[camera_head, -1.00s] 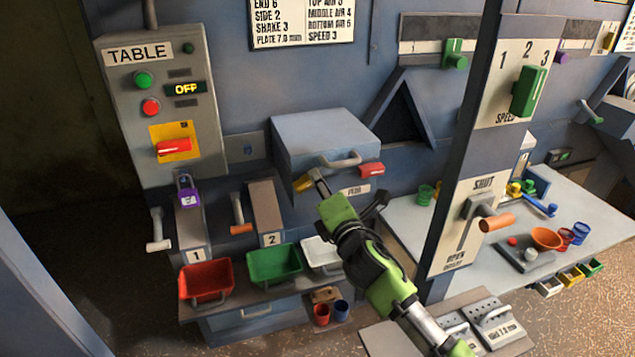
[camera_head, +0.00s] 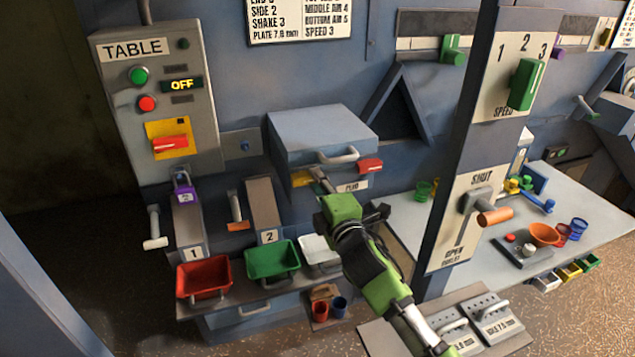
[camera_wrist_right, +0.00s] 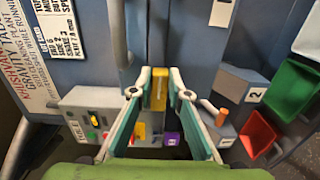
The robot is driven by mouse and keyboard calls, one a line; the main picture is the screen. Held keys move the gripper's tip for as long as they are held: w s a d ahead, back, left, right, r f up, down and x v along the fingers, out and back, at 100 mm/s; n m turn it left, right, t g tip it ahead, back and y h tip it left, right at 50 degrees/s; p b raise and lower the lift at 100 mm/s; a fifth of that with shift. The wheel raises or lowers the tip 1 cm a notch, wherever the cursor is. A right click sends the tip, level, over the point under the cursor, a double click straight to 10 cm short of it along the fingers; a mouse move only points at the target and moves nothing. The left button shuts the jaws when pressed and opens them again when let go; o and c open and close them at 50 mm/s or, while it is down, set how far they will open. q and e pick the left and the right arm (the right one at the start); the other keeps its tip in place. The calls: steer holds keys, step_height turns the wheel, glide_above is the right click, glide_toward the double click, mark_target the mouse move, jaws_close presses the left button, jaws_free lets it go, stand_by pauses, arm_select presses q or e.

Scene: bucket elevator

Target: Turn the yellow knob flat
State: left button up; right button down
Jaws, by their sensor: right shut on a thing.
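The yellow knob (camera_head: 302,178) is on the front of a blue-grey box (camera_head: 322,128), left of a red knob (camera_head: 370,166). My right gripper (camera_head: 316,177) reaches it from the lower right and partly covers it. In the right wrist view the yellow knob (camera_wrist_right: 158,90) stands between the two fingertips of my right gripper (camera_wrist_right: 159,82), which are shut on it. In the head view its visible part looks about level. My left gripper is in neither view.
A grey handle (camera_head: 338,156) is just above the gripper. Red (camera_head: 204,291), green (camera_head: 270,274) and white (camera_head: 318,268) bins stand below. A post (camera_head: 455,160) with an orange-ended lever (camera_head: 494,217) rises to the right of my arm.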

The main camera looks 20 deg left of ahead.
steer(key=shift+f, duration=0.15)
steer(key=c, duration=1.9)
jaws_free()
steer(key=shift+s+d, duration=0.1)
steer(key=shift+s, duration=0.05)
steer(key=v, duration=1.1)
steer(key=shift+s+d, duration=0.25)
